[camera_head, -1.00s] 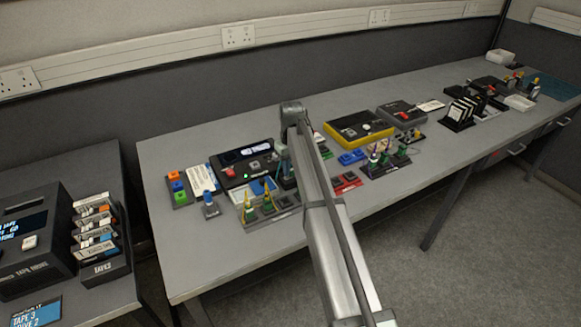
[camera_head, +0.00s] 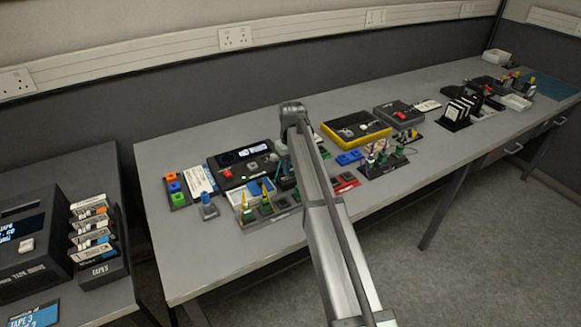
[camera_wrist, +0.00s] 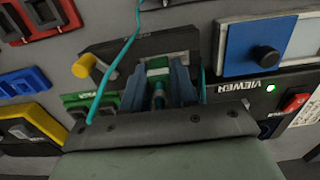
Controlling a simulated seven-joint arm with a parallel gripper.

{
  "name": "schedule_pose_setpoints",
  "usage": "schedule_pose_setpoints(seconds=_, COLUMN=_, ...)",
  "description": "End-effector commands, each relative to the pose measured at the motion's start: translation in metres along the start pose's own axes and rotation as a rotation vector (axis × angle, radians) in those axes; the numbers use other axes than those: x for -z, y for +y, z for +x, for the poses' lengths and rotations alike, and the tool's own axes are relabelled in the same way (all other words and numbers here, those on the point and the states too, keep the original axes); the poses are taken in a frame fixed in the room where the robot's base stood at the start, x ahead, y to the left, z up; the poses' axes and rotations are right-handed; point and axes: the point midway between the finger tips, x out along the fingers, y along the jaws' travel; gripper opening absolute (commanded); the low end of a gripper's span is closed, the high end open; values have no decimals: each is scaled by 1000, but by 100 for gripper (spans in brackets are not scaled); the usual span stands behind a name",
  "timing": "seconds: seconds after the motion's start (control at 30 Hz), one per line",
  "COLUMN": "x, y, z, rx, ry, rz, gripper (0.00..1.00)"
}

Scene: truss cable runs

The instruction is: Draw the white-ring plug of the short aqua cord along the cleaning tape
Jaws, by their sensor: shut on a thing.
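In the wrist view my gripper (camera_wrist: 158,88) is shut on a plug (camera_wrist: 157,70) with a green part and a white band, held between the blue-grey fingers. Its tip is hidden. A thin aqua cord (camera_wrist: 125,48) crosses left of the fingers, and a short piece of aqua shows at their right. A blue box with a pale window and a black knob (camera_wrist: 263,55), perhaps the cleaning tape, lies to the right, apart from the fingers. In the head view my gripper (camera_head: 285,168) is low over the bench, partly hidden by my arm.
The viewer (camera_wrist: 270,100) with a green light and red button is right of the gripper. A yellow-capped piece (camera_wrist: 83,66) stands left. In the head view a rack of upright plugs (camera_head: 268,208), a yellow-edged device (camera_head: 357,132) and red blocks (camera_head: 345,182) crowd the bench. The bench's front left is clear.

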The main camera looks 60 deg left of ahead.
Motion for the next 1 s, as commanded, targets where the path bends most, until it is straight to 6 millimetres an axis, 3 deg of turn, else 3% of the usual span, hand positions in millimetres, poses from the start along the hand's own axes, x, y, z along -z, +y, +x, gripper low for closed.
schedule_pose_setpoints(seconds=1.0, x=0, y=7, z=1, rx=-1, ry=0, rz=1, gripper=0)
